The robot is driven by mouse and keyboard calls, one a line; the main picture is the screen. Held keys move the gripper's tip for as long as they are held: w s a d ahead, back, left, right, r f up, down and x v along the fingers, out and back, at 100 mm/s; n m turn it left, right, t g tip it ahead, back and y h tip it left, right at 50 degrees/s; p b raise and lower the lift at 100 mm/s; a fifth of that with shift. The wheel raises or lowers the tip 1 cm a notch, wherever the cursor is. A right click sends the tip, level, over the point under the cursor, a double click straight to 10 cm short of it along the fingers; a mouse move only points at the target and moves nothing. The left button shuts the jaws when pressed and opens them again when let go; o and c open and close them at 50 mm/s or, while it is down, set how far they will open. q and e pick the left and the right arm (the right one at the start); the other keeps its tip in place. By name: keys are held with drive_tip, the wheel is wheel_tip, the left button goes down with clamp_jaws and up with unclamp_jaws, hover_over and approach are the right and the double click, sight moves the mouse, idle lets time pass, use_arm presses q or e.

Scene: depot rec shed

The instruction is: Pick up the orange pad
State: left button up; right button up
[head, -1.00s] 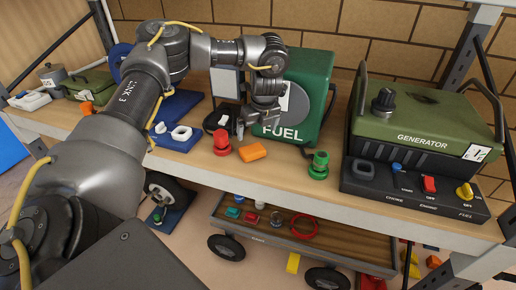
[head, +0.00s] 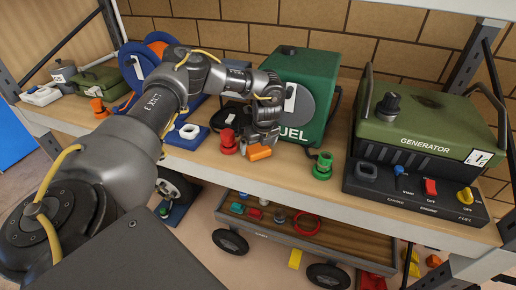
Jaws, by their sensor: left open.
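The orange pad (head: 260,153) lies on the wooden shelf near its front edge, in front of the green fuel box (head: 317,85). My left gripper (head: 256,145) reaches down from above and behind, with its fingertips right at the pad. Its jaws are open. The fingers hide the pad's upper back part, and I cannot tell whether they touch it. My right gripper is not in view.
A red knob (head: 228,143) stands close left of the pad and a green one (head: 322,167) to its right. The green generator (head: 425,130) with its switch panel fills the shelf's right. A cart (head: 350,240) holding small items stands below.

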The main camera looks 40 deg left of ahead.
use_arm(q)
drive_tip(key=shift+a+f, duration=0.2)
drive_tip(key=shift+f, duration=0.35)
drive_tip(key=shift+d, duration=0.1)
drive_tip(key=shift+c, duration=1)
drive_tip(key=c, duration=0.8)
drive_tip(key=shift+r, duration=0.1)
drive_tip(key=shift+w+r, duration=0.1)
drive_tip(key=shift+r, duration=0.35)
wheel_tip(320, 180, up, 2)
drive_tip(key=shift+r+b, duration=0.15)
drive_tip(key=shift+b, duration=0.45)
drive_tip(key=s+a+r+b, duration=0.1)
drive_tip(key=s+r, duration=0.4)
drive_tip(key=s, duration=0.2)
drive_tip(key=s+a+r, duration=0.1)
drive_tip(key=s+r, duration=0.3)
drive_tip(key=s, duration=0.3)
drive_tip(key=shift+a+r+b, duration=0.25)
drive_tip(key=shift+r+b, duration=0.1)
